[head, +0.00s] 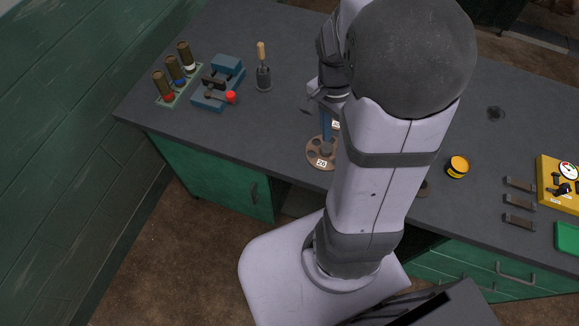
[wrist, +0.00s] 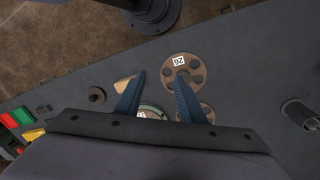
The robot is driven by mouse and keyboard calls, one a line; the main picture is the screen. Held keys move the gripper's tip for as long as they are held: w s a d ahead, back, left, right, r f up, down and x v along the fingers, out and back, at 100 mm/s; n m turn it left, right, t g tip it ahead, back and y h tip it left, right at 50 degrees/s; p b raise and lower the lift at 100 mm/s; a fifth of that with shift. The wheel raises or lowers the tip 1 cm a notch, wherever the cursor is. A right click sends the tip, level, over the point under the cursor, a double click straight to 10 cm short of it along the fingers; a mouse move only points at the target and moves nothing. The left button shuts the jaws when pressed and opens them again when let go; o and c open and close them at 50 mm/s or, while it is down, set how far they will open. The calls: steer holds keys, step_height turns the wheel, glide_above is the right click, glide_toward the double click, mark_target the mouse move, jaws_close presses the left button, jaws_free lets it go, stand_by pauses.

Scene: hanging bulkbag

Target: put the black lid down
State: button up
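My gripper (wrist: 158,95) is open, with its two blue fingers apart in the wrist view. No black lid shows between the fingers. In the head view the gripper is mostly behind my arm; one blue finger shows over the brown wheel labelled 26 (head: 316,162). A small yellow and black tub (head: 458,167) stands nearer the front edge. The wheel also shows beyond the fingers in the wrist view (wrist: 181,69).
At the bench's left are a rack of brown cylinders (head: 178,78), a blue vise-like fixture (head: 219,84) and a wooden-handled tool in a holder (head: 263,70). At right are metal brackets (head: 519,203), a yellow gauge box (head: 562,180) and a green tray (head: 567,238).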

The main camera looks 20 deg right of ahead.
steer(key=s+a+f+n+t, duration=0.1)
steer(key=s+a+n, duration=0.1)
steer(key=a+n, duration=1.1)
steer(key=shift+s+f+n+t+y, duration=0.2)
steer(key=shift+s+n+t+y, duration=0.15)
steer(key=shift+n, duration=0.45)
steer(key=shift+a, duration=0.1)
step_height(320, 180, down, 11)
steer(key=b, duration=1)
steer(key=shift+b, duration=0.4)
